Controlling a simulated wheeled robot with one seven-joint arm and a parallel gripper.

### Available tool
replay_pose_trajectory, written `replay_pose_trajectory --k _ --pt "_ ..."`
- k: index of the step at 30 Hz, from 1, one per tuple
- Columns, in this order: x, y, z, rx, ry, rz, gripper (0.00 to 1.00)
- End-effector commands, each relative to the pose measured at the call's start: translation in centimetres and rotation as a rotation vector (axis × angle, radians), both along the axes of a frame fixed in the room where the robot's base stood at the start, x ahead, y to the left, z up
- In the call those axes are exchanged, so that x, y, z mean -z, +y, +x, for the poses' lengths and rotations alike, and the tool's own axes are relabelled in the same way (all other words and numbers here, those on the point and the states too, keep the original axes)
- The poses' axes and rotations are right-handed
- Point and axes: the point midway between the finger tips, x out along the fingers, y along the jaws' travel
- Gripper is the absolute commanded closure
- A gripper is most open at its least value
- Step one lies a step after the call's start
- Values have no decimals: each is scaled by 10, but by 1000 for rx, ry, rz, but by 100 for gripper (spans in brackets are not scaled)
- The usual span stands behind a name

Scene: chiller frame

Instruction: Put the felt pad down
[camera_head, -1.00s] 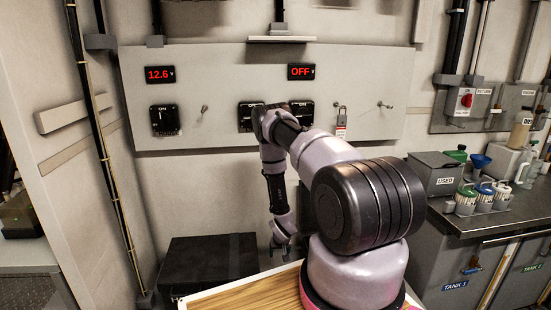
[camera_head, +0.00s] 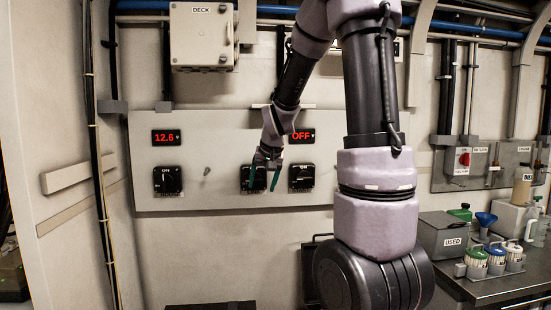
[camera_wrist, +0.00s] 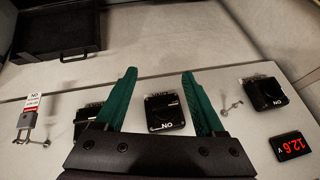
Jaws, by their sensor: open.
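I see no felt pad that I can make out in either view. My gripper (camera_head: 262,187) is open and empty, with its green fingers in front of the middle rotary switch (camera_head: 253,177) on the wall panel (camera_head: 225,152). In the wrist view the open fingers (camera_wrist: 159,72) stand apart, and the middle switch (camera_wrist: 166,112) shows between them. I cannot tell whether the fingers touch anything.
Rotary switches stand left (camera_head: 168,180) and right (camera_head: 302,177) of the middle one. A tagged padlock (camera_wrist: 27,120) hangs from the panel. An open black tray (camera_wrist: 55,28) lies below the panel. A workbench (camera_head: 490,287) with a grey USED box (camera_head: 443,236) stands at right.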

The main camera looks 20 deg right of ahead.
Motion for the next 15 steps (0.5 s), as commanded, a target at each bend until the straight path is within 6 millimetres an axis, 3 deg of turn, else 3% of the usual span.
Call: replay_pose_trajectory --k 1,6,9,15 --pt "-24 6 -21 -7 -19 11 29" --pt "-76 25 -92 -32 -45 52 29" --pt "-96 36 -136 -50 -61 74 29" --pt "-114 52 -206 -85 -82 106 29"
